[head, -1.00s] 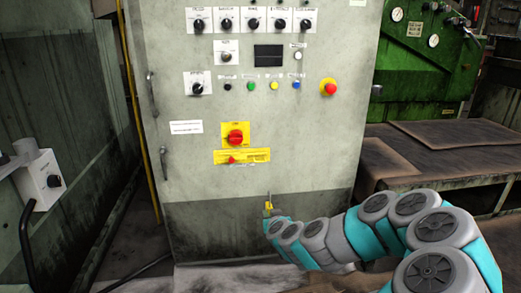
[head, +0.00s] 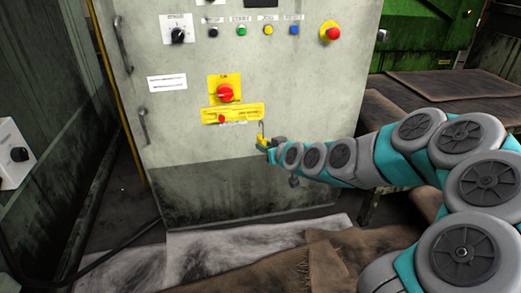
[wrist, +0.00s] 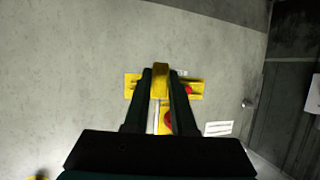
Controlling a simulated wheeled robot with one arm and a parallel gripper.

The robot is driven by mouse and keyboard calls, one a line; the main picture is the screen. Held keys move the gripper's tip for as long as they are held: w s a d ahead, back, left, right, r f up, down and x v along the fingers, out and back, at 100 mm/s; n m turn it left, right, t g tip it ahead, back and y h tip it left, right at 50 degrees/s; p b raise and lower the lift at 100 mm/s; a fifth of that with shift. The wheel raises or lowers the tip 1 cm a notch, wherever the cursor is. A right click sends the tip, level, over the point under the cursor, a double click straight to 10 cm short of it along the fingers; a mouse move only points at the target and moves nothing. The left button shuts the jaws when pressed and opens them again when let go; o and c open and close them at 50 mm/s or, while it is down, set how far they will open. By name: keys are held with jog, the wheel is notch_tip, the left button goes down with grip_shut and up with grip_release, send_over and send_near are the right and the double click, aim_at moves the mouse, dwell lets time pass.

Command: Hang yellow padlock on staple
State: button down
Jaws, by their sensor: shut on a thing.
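The yellow padlock (head: 262,140) is held by my gripper (head: 267,144) in front of the grey cabinet, its thin shackle pointing up. In the wrist view the padlock's yellow body (wrist: 160,78) sits between the two dark fingers of my gripper (wrist: 161,82). The red rotary switch (head: 225,93) is on a yellow plate. Below it is a yellow strip (head: 245,112) with a small red part (head: 222,118). The padlock is to the lower right of this strip in the head view. I cannot make out the staple clearly. In the wrist view my fingers and padlock partly cover the strip (wrist: 197,88).
The cabinet (head: 290,70) has a red emergency stop (head: 332,33), coloured buttons and a door handle (head: 144,126). A grey box (head: 12,155) is at the left. Matting (head: 215,250) covers the floor in front. A low bench (head: 450,84) stands at the right.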

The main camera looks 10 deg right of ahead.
jog(key=shift+w+r+p, duration=0.2)
jog(key=shift+w+p, duration=0.2)
jog(key=shift+w, duration=0.05)
jog(key=d+x, duration=0.2)
jog(key=x, duration=0.6)
jog(key=shift+w, duration=0.45)
dwell(0.3)
jog(key=shift+f, duration=0.1)
jog(key=c, duration=0.7)
grip_release()
jog(key=shift+o, duration=0.2)
